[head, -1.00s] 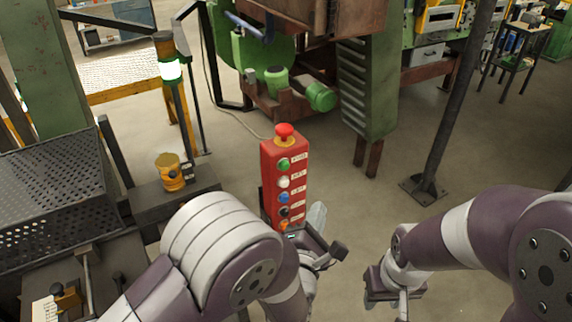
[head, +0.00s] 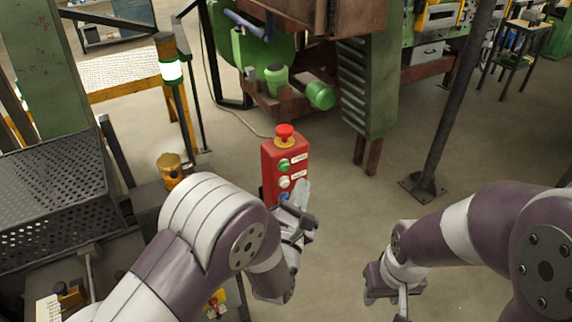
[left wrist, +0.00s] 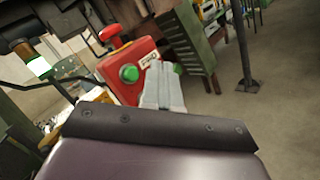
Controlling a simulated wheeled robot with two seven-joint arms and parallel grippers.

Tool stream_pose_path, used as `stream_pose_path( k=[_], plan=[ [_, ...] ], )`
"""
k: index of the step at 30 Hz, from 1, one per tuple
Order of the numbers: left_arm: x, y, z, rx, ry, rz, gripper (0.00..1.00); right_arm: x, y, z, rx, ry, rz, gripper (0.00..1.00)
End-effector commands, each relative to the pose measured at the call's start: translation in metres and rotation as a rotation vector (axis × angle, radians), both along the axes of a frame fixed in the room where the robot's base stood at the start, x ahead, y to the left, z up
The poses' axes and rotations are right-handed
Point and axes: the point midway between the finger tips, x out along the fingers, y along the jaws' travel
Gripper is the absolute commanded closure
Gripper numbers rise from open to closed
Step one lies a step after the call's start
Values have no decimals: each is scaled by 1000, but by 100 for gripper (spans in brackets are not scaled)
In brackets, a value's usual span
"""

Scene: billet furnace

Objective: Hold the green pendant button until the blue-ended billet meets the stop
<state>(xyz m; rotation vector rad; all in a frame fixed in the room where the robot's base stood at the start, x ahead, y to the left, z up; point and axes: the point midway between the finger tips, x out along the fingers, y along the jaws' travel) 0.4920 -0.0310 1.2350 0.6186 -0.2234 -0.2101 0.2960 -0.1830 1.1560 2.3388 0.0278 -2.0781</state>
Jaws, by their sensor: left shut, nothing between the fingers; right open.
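The red pendant box (head: 283,158) hangs upright in the middle of the head view, with a red mushroom button (head: 285,132) on top. Its green button (head: 283,166) is uncovered, with a white button (head: 284,182) below it. My left gripper (head: 304,190) is shut and empty, its fingertips in front of the box's lower right side, hiding the lower buttons. In the left wrist view the shut fingers (left wrist: 162,85) are right of and below the green button (left wrist: 129,73); contact cannot be told. My right gripper (head: 388,296) is open, low and away from the pendant. I see no blue-ended billet or stop.
A black perforated guard (head: 50,200) stands at the left, with a lit green-white beacon (head: 171,71) behind it. Green machinery (head: 372,90) and a dark post (head: 450,110) stand behind. Open floor (head: 350,220) lies right of the pendant.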

Motion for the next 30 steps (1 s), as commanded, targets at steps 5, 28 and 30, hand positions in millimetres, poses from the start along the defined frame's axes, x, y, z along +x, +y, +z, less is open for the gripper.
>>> stream_pose_path(
  k=[5,28,30],
  plan=[
    [19,11,-3,-1,-1,1,100,0,0,-6,0,0,0,57],
    [30,18,0,1,0,0,100,0,0,-9,0,0,0,57],
    [30,18,0,1,0,0,100,0,0,-9,0,0,0,57]
  ],
)
